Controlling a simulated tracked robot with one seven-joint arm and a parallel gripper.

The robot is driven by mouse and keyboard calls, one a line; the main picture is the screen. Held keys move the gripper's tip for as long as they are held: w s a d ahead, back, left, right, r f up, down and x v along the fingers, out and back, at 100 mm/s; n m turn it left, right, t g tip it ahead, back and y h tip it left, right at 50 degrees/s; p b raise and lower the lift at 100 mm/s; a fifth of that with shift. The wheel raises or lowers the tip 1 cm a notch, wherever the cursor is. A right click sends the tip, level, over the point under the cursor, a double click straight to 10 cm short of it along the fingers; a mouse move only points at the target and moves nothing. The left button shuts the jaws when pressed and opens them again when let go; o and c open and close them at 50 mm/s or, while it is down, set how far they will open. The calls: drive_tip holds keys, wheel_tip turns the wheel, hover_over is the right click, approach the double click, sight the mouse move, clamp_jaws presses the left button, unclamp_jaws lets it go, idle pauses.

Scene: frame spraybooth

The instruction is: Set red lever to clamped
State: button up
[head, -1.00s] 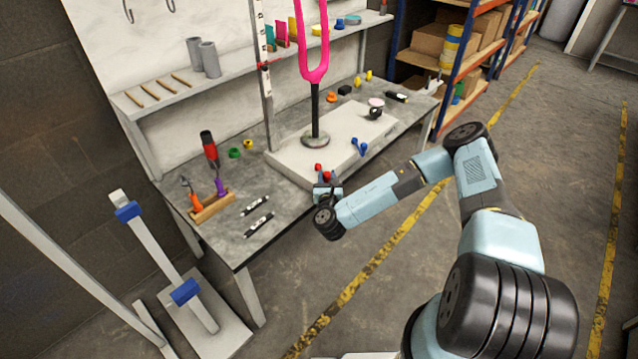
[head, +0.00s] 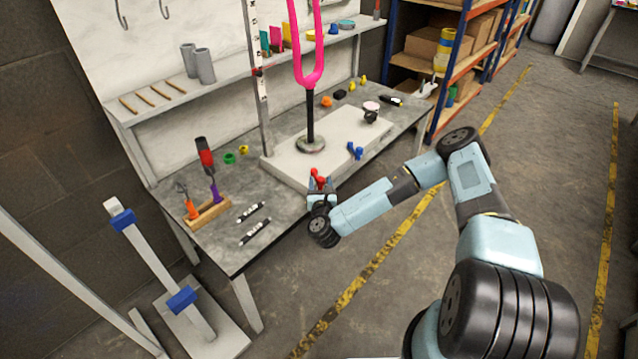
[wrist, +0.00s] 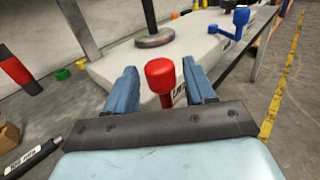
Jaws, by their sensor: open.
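The red lever (head: 319,177) is at the near front edge of the pale slab (head: 281,167) on the workbench. In the wrist view the red lever (wrist: 161,78) shows a round red knob on a red stem. My gripper (head: 321,188) is at the slab's front edge. In the wrist view my gripper (wrist: 160,82) is open, with one blue finger on each side of the lever. The knob lies between the fingers, with a gap visible on both sides. A label beside the lever is partly hidden by the right finger.
A blue lever (head: 355,151) sits further along the slab's front edge. A pink fork-shaped frame (head: 312,75) stands on a black post on the slab. A tool block (head: 208,214) and two dark markers lie on the bench at left.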

drive_tip(key=s, duration=1.3)
drive_tip(key=shift+d, duration=0.4)
